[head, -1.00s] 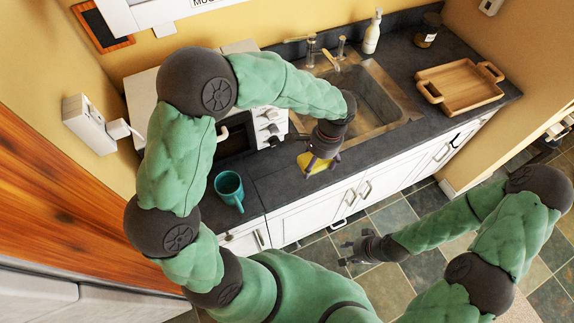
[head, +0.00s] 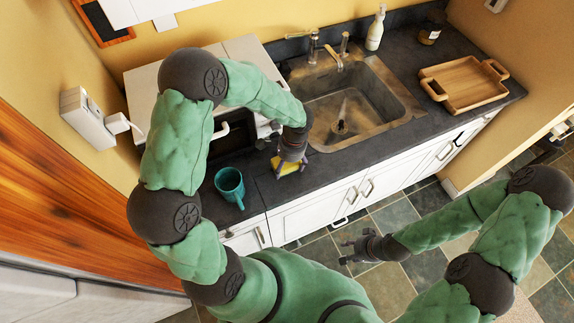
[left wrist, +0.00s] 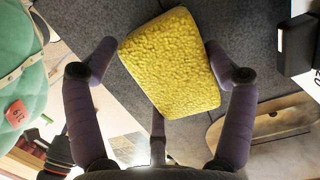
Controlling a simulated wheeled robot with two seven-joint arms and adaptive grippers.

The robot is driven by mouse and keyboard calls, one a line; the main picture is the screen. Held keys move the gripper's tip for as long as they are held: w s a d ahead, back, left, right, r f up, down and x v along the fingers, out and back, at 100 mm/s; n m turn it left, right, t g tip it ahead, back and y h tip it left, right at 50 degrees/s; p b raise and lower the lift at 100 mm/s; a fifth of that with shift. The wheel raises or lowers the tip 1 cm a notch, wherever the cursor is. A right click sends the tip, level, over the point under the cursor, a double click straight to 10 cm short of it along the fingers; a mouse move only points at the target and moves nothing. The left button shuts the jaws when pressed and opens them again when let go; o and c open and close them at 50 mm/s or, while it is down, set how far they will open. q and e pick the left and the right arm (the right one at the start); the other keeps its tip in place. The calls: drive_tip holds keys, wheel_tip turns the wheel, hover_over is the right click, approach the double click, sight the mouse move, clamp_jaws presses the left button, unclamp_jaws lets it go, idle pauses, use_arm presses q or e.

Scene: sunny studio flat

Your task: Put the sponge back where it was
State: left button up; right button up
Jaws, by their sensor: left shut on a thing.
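The yellow sponge (head: 287,166) is in my left gripper (head: 290,167), over the dark counter left of the sink.
A teal mug (head: 230,187) stands on the counter left of the sponge. The sink (head: 412,105) lies to the right, with a tap (head: 333,60) behind it. A wooden tray (head: 463,86), a soap bottle (head: 376,30) and a dark jar (head: 431,29) stand further right.

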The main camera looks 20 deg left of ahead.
use_arm(q)
drive_tip(key=shift+f, duration=0.25)
drive_tip(key=shift+f, duration=0.2)
drive_tip(key=o, duration=0.8)
drive_tip(key=shift+r, duration=0.1)
drive_tip(key=shift+r, duration=0.3)
wheel_tip(320, 180, up, 12)
drive_tip(key=w+d+p, duration=0.1)
drive_tip(key=shift+w+d+f+p, duration=0.15)
drive_tip(key=shift+f+p, duration=0.1)
drive_tip(key=shift+p, duration=0.1)
